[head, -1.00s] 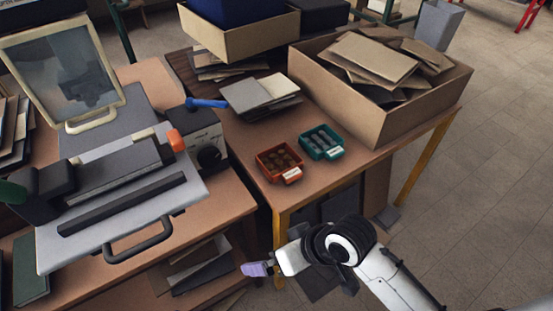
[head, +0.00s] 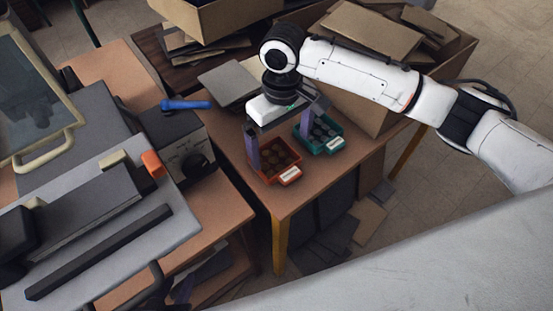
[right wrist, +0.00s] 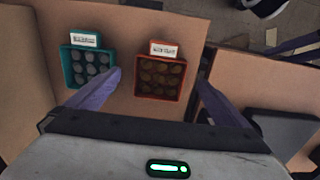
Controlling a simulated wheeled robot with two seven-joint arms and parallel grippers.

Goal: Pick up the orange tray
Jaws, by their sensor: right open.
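The orange tray (head: 271,182) sits on the wooden table near its front corner and holds several round brown pieces. It has a white label on its front and also shows in the right wrist view (right wrist: 161,98). My right gripper (head: 279,155) is open above it, with one purple finger on each side of the tray. My left gripper is not in view.
A teal tray (head: 334,149) of grey pieces stands close beside the orange tray, by the right finger. A cardboard box (head: 372,112) stands behind it. A grey machine (head: 180,140) with a blue handle is at left. The table's front edge is close.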

